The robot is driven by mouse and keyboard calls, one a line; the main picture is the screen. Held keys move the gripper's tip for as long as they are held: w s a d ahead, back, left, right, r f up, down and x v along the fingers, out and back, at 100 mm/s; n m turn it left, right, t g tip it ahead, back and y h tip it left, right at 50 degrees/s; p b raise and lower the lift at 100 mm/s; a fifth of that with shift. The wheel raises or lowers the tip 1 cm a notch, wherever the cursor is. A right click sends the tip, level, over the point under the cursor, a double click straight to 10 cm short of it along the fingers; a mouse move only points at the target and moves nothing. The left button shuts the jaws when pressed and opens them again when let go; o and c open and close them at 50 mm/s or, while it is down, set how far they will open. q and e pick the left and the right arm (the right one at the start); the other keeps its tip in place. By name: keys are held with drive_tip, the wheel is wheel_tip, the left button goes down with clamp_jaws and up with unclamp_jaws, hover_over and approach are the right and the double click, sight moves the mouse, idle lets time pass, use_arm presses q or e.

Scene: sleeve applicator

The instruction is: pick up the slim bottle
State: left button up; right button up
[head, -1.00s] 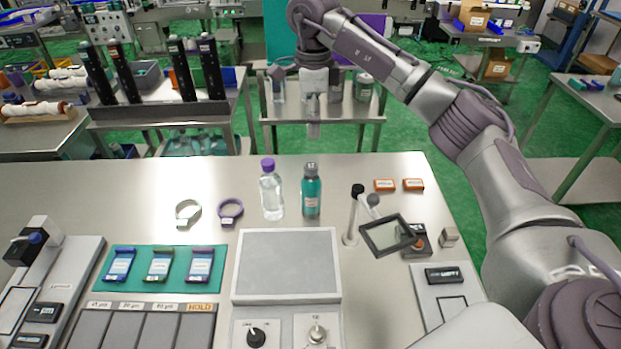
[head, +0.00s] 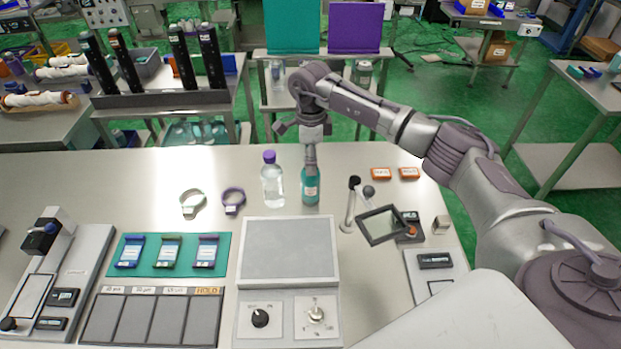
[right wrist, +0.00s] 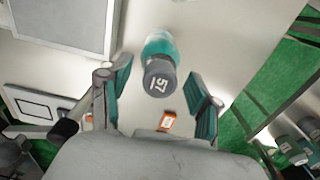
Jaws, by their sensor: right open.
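A slim teal bottle with a grey cap (head: 310,188) stands upright on the steel table, with a pale label on its side. In the right wrist view its grey cap, marked "57" (right wrist: 160,80), lies between the two fingers, with a visible gap on each side. My right gripper (head: 311,158) points down directly above the bottle and hides its cap in the head view. In the right wrist view the gripper (right wrist: 159,76) is open and empty. A clear bottle with a purple cap (head: 272,183) stands just left of the teal one. My left gripper is not in view.
A grey-topped device (head: 288,245) with knobs lies in front of the bottles. Two ring-shaped bands (head: 234,201) are to the left. A framed magnifier (head: 382,226) on a stand is close to the right. Orange boxes (head: 380,174) lie further right.

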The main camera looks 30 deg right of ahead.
drive_tip(key=shift+f, duration=0.1)
clamp_jaws()
idle(0.3)
